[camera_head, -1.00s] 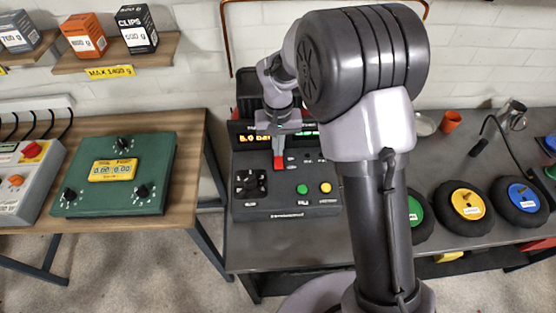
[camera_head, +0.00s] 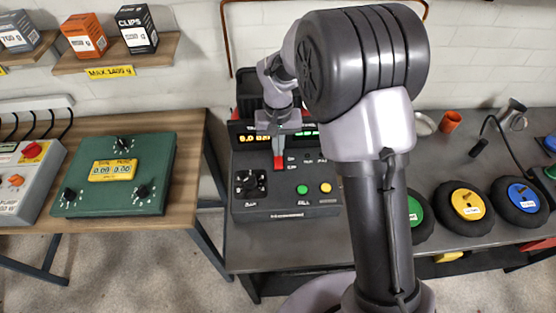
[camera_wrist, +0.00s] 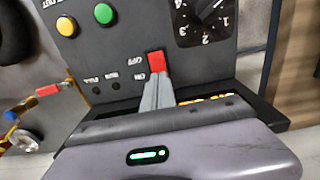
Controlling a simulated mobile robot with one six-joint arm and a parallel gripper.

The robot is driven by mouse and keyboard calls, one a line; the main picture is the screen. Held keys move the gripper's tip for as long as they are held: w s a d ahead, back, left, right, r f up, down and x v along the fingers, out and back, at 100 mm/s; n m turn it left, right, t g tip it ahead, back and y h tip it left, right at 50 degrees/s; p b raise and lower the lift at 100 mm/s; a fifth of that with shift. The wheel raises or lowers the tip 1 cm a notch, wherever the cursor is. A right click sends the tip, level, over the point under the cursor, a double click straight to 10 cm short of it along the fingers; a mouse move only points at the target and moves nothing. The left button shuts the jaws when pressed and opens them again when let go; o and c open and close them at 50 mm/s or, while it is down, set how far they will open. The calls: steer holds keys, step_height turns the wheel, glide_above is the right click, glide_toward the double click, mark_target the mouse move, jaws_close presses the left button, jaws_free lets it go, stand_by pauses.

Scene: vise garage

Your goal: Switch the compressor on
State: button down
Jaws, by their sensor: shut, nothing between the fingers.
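The compressor panel (camera_head: 250,213) is a dark console on the grey bench. It has a lit display (camera_head: 253,139), a knob (camera_head: 250,183), a green button (camera_head: 303,188) and a yellow button (camera_head: 325,188). My gripper (camera_head: 279,152) points down over the panel, shut and empty. A red piece, seemingly the switch (camera_wrist: 157,61), shows at the fingertips beside the ON and OFF labels in the wrist view. The fingers (camera_wrist: 158,92) cover its ON-label side. They look close to or touching it; contact and the switch's tilt cannot be told.
A green control box (camera_head: 115,188) and a grey box (camera_head: 20,185) sit on the wooden table at left. Hose reels (camera_head: 465,203) line the right bench, with an orange cup (camera_head: 450,121) behind. My arm hides the bench's middle.

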steer(key=shift+f+b, duration=0.65)
steer(key=shift+f, duration=0.3)
stand_by(0.6)
steer(key=shift+r, duration=0.1)
step_height(320, 180, up, 7)
steer(key=p, duration=0.6)
step_height(320, 180, up, 6)
steer(key=b, duration=0.1)
glide_above(284, 166)
steer(key=s+d+r+m+t+y+b, duration=0.1)
steer(key=s+d+r+m+t, duration=0.2)
steer(key=s+r, duration=0.7)
steer(key=s+d+m+t+y+b, duration=0.1)
steer(key=s+d+t, duration=0.1)
steer(key=s, duration=1.1)
steer(key=shift+r+t, duration=0.4)
steer(key=shift+r, duration=0.05)
